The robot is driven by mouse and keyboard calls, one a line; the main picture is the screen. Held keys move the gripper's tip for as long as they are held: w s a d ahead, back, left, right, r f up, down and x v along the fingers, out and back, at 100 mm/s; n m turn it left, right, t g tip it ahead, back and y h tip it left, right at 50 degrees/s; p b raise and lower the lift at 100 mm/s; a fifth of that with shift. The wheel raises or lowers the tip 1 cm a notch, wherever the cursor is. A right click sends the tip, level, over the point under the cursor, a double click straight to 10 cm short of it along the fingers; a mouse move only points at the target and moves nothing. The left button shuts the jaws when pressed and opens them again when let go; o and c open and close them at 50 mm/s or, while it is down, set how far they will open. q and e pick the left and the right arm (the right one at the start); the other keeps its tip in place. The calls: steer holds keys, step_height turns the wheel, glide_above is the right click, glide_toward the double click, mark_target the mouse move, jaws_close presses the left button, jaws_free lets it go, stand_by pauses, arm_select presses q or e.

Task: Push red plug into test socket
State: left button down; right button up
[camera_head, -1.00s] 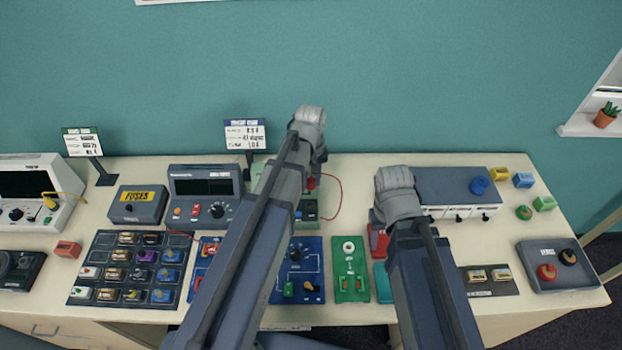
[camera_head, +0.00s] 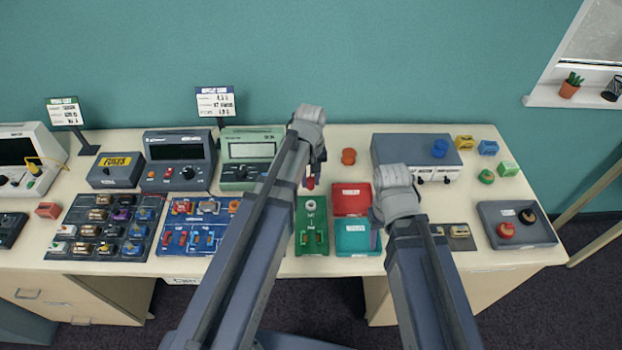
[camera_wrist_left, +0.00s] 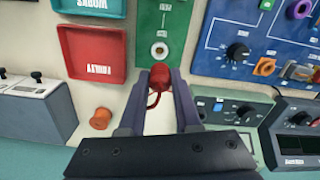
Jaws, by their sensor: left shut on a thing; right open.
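The red plug (camera_wrist_left: 158,76) is between the fingers of my left gripper (camera_wrist_left: 158,82) in the left wrist view, with a short red loop hanging from it. The left gripper is shut on it. The plug also shows in the head view (camera_head: 310,183), above the far end of the green panel. The test socket (camera_wrist_left: 159,50) is a pale ring with a dark centre on the green panel (camera_head: 312,239). The plug appears just short of the socket and apart from it. My right gripper (camera_head: 376,222) is open by the trays, its fingers partly hidden by its arm.
A red tray (camera_head: 350,197) and a teal tray (camera_head: 350,240) lie right of the panel. A blue switch board (camera_head: 200,243) is at its left, partly behind my left arm. A green meter (camera_head: 252,135), an orange knob (camera_head: 348,156) and a grey box (camera_head: 420,148) stand farther back.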

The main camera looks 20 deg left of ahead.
arm_select(q)
steer(key=shift+s+d+f+b, duration=0.1)
steer(key=shift+f+b, duration=0.7)
step_height(320, 180, down, 5)
steer(key=b, duration=0.5)
steer(key=shift+f, duration=0.15)
arm_select(e)
step_height(320, 180, down, 7)
steer(key=shift+d, duration=0.1)
arm_select(q)
steer(key=shift+f+b, duration=0.9)
steer(key=shift+b, duration=0.1)
arm_select(e)
steer(key=shift+f, duration=0.85)
arm_select(q)
steer(key=shift+c, duration=0.2)
jaws_free()
stand_by(0.5)
steer(key=shift+r, duration=0.1)
steer(key=shift+r+p, duration=4)
steer(key=shift+p, duration=0.1)
arm_select(e)
step_height(320, 180, up, 8)
